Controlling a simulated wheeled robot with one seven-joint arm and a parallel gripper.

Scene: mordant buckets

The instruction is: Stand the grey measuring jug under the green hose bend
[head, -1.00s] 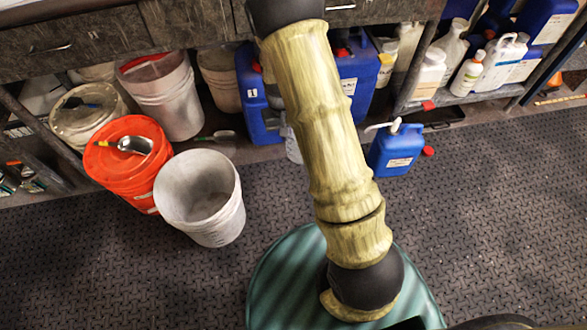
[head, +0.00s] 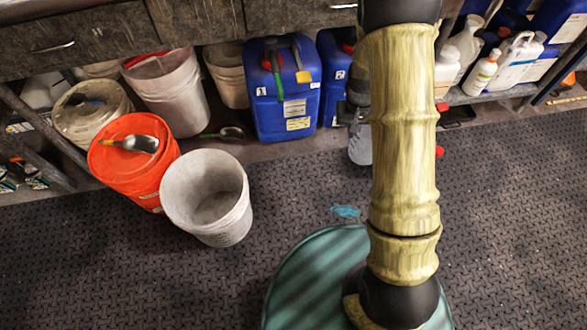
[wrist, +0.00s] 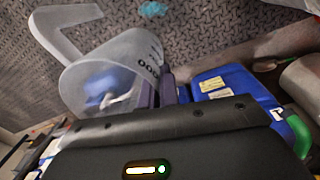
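The grey measuring jug, translucent with black marks, shows large in the wrist view (wrist: 125,72), tilted in the picture, its handle at upper left. In the head view its lower part (head: 360,150) shows beside my arm, above the floor by the shelf; the rest is hidden. My gripper (wrist: 158,93) is shut on the jug's wall; in the head view its dark body (head: 350,112) is half behind my arm. A green curved piece, perhaps the hose bend, is on the blue canister marked 1 (head: 276,75), left of the gripper; green also shows in the wrist view (wrist: 299,135).
A second blue canister (head: 334,75) stands right of canister 1. An orange bucket (head: 125,175) and a white bucket (head: 207,198) stand at left. A spoon (head: 228,133) lies by the shelf.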

